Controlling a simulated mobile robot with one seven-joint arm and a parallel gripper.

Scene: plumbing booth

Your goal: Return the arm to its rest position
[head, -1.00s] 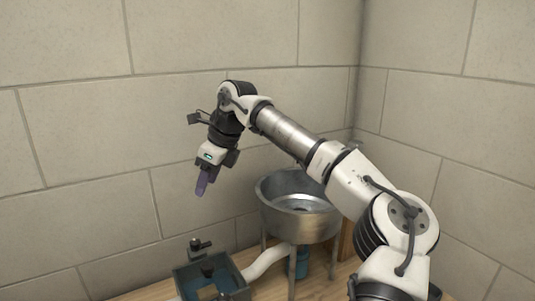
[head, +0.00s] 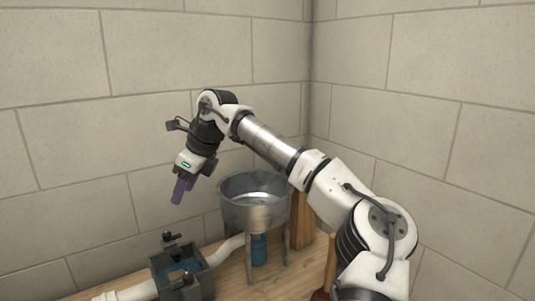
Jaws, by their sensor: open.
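My gripper (head: 181,190) is at the end of my raised arm, left of the middle in the head view. It points down and slightly left, with its purple fingers in the air in front of the tiled wall. I see nothing held between the fingers. The gripper is above the bench, higher than the dark vise-like box and left of the metal basin.
A round metal basin (head: 241,211) stands on legs on the wooden bench (head: 234,278). A white pipe (head: 226,247) runs from beneath it to a dark open box (head: 204,281) with black knobs. A blue cylinder (head: 259,249) is under the basin. Tiled walls meet in a corner behind.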

